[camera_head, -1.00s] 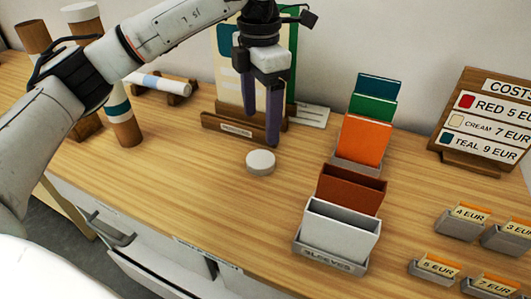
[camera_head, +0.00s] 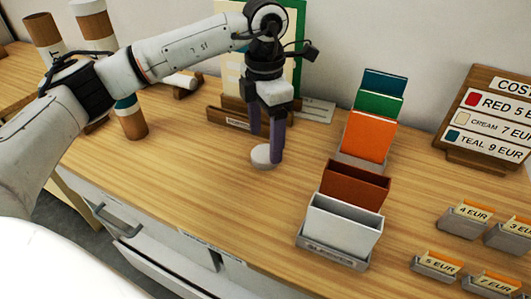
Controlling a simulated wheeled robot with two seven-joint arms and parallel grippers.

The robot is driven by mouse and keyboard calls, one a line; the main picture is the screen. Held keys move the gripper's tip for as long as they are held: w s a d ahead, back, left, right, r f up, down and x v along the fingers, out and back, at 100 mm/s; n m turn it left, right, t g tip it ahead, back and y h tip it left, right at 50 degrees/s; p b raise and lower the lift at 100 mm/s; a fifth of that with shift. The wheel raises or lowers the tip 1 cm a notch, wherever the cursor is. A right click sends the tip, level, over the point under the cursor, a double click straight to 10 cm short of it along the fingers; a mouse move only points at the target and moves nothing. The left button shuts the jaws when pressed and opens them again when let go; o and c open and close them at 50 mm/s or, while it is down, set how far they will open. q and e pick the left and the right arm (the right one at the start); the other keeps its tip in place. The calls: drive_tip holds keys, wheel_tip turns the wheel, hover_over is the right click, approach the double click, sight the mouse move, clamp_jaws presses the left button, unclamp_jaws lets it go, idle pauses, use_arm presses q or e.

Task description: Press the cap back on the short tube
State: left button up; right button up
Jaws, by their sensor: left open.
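A white round cap (camera_head: 262,157) lies flat on the wooden table near the middle. My left gripper (camera_head: 268,152) points down over it, with its purple fingers open and their tips at the cap's far and right side. I cannot tell whether they touch the cap. A brown tube (camera_head: 131,122) with a teal band stands upright at the left, its upper part hidden behind my left arm. Two taller brown and white tubes stand behind my arm, one with a white cap (camera_head: 87,6) and one with a brown top (camera_head: 41,27). My right gripper is not in view.
A sleeve rack (camera_head: 338,238) with white, brown, orange, green and teal cards stands right of the cap. A costs sign (camera_head: 491,115) and several small price holders (camera_head: 464,217) are at the right. A wooden stand (camera_head: 228,117) with a board is behind the gripper. Table left-front is clear.

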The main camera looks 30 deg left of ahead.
sight(264, 154)
use_arm(q)
drive_tip(key=shift+s+a+f, duration=0.1)
drive_tip(key=shift+f, duration=1.85)
drive_tip(key=shift+c, duration=0.4)
drive_tip(key=c, duration=1)
